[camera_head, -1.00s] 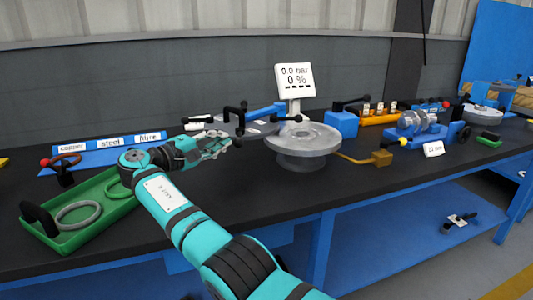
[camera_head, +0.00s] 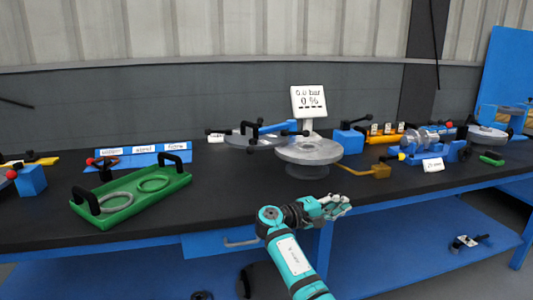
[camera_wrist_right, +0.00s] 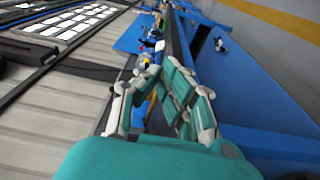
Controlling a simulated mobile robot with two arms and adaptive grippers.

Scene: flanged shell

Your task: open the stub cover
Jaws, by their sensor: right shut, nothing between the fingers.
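The grey flanged stub (camera_head: 308,151) stands on the bench in the head view, its round top facing up. A flat grey disc (camera_head: 240,141), which looks like the cover, lies to its left and slightly behind, with black-knobbed handles and a blue bar (camera_head: 278,127) by it. The bar partly hides the disc; I cannot tell how they join. My right gripper (camera_head: 341,205) is shut and empty, in front of and below the stub, near the bench's front edge. It also shows in the right wrist view (camera_wrist_right: 158,78). My left gripper is out of view.
A white display (camera_head: 308,101) stands behind the stub. A brass-coloured block on a rod (camera_head: 376,171) is at its right. A green tray (camera_head: 130,207) with two rings lies at left, in front of blue labelled holders (camera_head: 140,158). The bench between tray and stub is clear.

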